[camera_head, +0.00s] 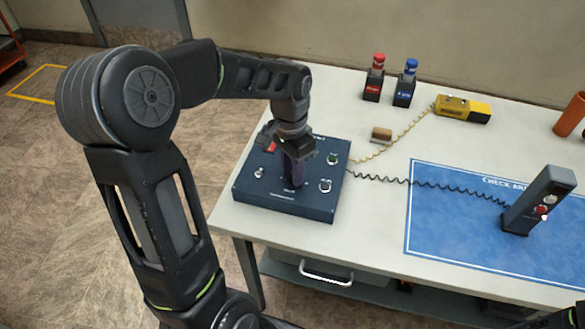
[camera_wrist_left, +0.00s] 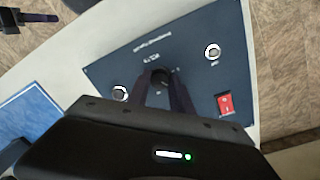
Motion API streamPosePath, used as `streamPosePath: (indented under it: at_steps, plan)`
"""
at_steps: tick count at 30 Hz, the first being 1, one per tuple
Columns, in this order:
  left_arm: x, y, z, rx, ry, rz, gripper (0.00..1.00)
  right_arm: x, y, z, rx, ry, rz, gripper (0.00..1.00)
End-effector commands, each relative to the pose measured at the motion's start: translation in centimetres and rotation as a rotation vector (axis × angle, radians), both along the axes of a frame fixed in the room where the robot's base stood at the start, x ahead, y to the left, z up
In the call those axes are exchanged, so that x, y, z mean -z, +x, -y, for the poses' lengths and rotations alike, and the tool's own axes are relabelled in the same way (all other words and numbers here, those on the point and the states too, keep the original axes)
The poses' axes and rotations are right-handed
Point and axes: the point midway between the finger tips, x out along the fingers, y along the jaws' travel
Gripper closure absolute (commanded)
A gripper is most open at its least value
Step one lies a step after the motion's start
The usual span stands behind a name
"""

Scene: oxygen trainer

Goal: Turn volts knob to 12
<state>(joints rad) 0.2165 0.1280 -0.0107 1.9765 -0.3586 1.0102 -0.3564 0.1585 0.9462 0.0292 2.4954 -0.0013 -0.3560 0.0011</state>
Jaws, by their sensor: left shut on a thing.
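The dark blue control panel (camera_head: 310,206) lies on the table's left end. In the left wrist view the panel (camera_wrist_left: 190,32) shows a black volts knob (camera_wrist_left: 161,78) near its middle, under a small white label. My left gripper (camera_head: 293,182) points down over the panel's middle. In the left wrist view its two fingers (camera_wrist_left: 163,88) are on either side of the knob and shut on it. The knob's pointer and its present setting are too small to read. In the head view the gripper hides the knob. My right gripper is not clearly in view.
A red rocker switch (camera_wrist_left: 226,104) and round silver fittings (camera_wrist_left: 212,52) sit near the knob. Red (camera_head: 375,78) and blue (camera_head: 406,84) pieces in black holders, a yellow device (camera_head: 462,108) and a grey handset (camera_head: 538,200) on a blue mat (camera_head: 440,235) stand farther right, with coiled cords between.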

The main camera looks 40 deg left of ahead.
Motion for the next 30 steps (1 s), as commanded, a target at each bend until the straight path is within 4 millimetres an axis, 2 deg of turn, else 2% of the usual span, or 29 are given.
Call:
streamPosePath:
  at_steps: [9, 25, 26, 30]
  plan:
    - [-0.07, 0.07, 0.01, 0.163, 0.000, 0.001, 1.00, -0.33, 0.00, 0.00, 0.000, 0.000, 0.000, 0.64]
    - [-0.05, 0.08, 0.00, 0.197, 0.000, 0.002, 1.00, -0.36, -0.01, 0.00, 0.000, 0.000, 0.000, 0.64]
    - [-0.05, 0.08, 0.00, 0.197, 0.000, 0.002, 0.73, -0.35, 0.00, 0.00, 0.000, 0.000, 0.000, 0.64]
    - [-0.04, 0.07, 0.01, 0.196, 0.000, 0.002, 0.61, -0.35, 0.00, 0.00, 0.000, 0.000, 0.000, 0.64]
